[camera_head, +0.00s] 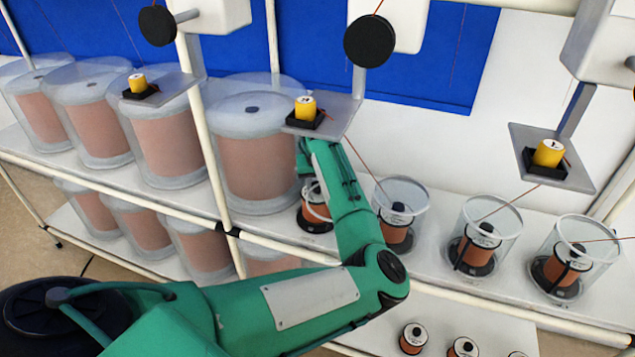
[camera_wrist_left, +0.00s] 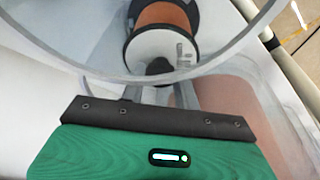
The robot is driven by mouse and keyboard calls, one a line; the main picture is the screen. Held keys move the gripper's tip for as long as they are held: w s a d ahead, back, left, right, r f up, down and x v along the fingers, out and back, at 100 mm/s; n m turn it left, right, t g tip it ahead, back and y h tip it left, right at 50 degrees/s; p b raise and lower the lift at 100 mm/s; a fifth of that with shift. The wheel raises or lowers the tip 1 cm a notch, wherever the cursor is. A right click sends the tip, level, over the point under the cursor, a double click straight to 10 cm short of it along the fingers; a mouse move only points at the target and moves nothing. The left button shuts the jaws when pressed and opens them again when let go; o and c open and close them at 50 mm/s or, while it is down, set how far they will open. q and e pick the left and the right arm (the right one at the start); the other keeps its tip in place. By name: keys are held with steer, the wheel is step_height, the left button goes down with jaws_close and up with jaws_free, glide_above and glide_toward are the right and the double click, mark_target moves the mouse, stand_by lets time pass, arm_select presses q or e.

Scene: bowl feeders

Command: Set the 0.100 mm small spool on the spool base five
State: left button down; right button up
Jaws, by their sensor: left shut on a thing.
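A small copper-wire spool (camera_wrist_left: 158,45) with a white, dark-rimmed end face and a dark centre knob (camera_wrist_left: 158,67) shows in the left wrist view. The print on its face is too small to read. My left gripper (camera_wrist_left: 158,92) is shut at the knob, with the spool beyond its fingertips. In the head view this spool (camera_head: 316,212) shows at the shelf edge, above a dark round base (camera_head: 318,226), partly hidden by my green left arm. I cannot tell whether spool and base touch. My right gripper is not in view.
A clear curved rim (camera_wrist_left: 95,73) crosses the left wrist view close to the gripper. Clear cylinders with spools (camera_head: 484,235) stand to the right on the shelf. Large clear barrels (camera_head: 250,105) stand left. Metal plates with yellow spools (camera_head: 548,153) overhang the shelf.

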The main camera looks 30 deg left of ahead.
arm_select(q)
steer(key=shift+f, duration=0.35)
